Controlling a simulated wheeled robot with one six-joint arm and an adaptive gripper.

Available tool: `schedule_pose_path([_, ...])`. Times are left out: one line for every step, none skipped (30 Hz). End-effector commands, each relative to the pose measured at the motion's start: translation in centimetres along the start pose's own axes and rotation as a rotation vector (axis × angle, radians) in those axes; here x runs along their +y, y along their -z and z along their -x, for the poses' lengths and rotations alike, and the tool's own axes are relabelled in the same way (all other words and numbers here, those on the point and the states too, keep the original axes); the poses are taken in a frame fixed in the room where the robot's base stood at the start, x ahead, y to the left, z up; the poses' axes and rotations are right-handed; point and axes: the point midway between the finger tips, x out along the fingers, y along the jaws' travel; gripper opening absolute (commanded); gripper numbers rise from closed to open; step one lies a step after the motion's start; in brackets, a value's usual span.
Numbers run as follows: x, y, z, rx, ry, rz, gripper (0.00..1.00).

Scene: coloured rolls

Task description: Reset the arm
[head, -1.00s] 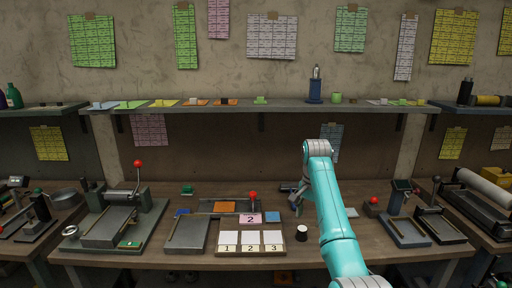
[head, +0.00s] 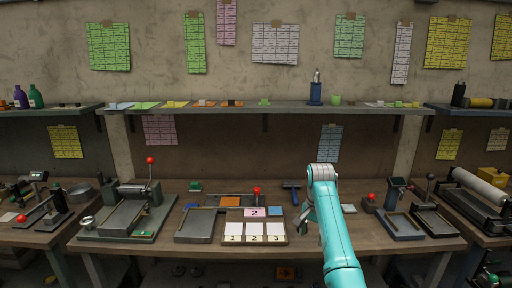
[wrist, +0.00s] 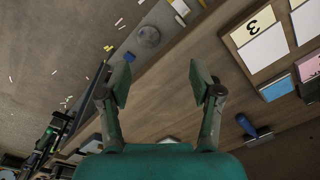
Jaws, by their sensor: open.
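My turquoise arm reaches up from the bottom right of the head view over the workbench (head: 385,235). My gripper is mostly hidden behind the arm there. In the wrist view my gripper (wrist: 160,85) is open, its two fingers wide apart with nothing between them. The wooden bench top (wrist: 165,95) shows behind the fingers, apart from them.
A board with cards numbered 1, 2 and 3 (head: 254,241) lies left of my arm. A press with a red knob (head: 150,161) stands left, trays (head: 400,227) right. A shelf (head: 290,110) runs above.

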Motion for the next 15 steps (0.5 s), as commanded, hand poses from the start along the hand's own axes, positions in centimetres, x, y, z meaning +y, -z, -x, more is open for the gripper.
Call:
schedule_pose_path([0.2,-0.2,-1.2,0.004,0.003,0.005,0.64])
schedule_pose_path([0.2,-0.2,-1.8,0.009,0.008,0.009,0.64])
schedule_pose_path([0.3,-0.4,-2.6,0.014,0.013,0.014,0.64])
schedule_pose_path([0.4,-0.5,-3.3,0.018,0.017,0.018,0.64])
schedule_pose_path([0.5,-0.5,-3.9,0.024,0.022,0.022,0.64])
schedule_pose_path([0.7,-0.7,-4.9,0.031,0.028,0.027,0.64])
schedule_pose_path([0.8,-0.8,-5.7,0.037,0.033,0.032,0.64])
schedule_pose_path([0.9,-1.0,-6.5,0.042,0.039,0.038,0.64])
schedule_pose_path([1.1,-1.2,-7.8,0.052,0.047,0.046,0.64])
schedule_pose_path([1.4,-1.4,-8.8,0.059,0.053,0.052,0.64])
schedule_pose_path([1.6,-1.7,-9.9,0.068,0.06,0.058,0.64])
schedule_pose_path([2.0,-2.1,-11.4,0.08,0.07,0.068,0.64])
schedule_pose_path([2.3,-2.4,-12.6,0.089,0.078,0.077,0.64])
schedule_pose_path([2.6,-2.8,-13.8,0.101,0.087,0.085,0.64])
schedule_pose_path([3.1,-3.3,-15.4,0.115,0.098,0.095,0.64])
